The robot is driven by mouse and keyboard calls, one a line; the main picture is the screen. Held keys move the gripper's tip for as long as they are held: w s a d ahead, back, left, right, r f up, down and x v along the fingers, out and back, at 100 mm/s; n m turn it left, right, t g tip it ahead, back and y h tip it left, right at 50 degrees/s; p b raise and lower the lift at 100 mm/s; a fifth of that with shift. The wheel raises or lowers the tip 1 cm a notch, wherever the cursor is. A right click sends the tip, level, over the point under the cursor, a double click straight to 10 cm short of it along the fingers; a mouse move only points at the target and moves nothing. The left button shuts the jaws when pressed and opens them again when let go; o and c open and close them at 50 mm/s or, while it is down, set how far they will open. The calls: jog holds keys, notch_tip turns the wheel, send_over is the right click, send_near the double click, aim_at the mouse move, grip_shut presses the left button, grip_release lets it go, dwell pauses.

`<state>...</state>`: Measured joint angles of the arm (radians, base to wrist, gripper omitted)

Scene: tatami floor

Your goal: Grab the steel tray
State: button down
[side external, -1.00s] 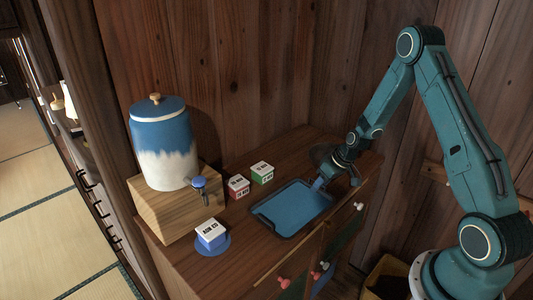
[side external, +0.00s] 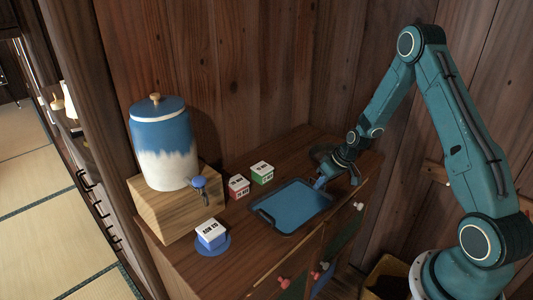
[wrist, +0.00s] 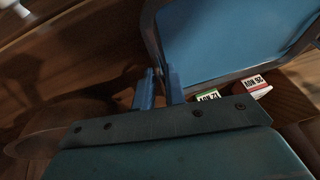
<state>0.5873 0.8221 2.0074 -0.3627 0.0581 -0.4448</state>
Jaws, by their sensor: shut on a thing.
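The steel tray (side external: 254,209) has a dark rim and a blue-looking inner surface. It is at the front of the wooden cabinet top, and whether it touches the wood is hard to tell. My gripper (side external: 320,183) is at the tray's right end, shut on its rim. In the wrist view, the two blue fingers of my gripper (wrist: 160,82) stand close together at the near edge of the tray (wrist: 205,35), one on each side of the rim.
Red and green labelled boxes (side external: 238,187) (side external: 262,173) stand behind the tray. A blue box (side external: 211,235) sits on a round blue coaster (side external: 225,248) to the left. A blue-and-white dispenser (side external: 163,150) stands on a wooden block (side external: 165,215). Wooden walls close off the back.

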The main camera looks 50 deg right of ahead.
notch_tip(320, 180, up, 20)
dwell(0.7)
dwell(0.5)
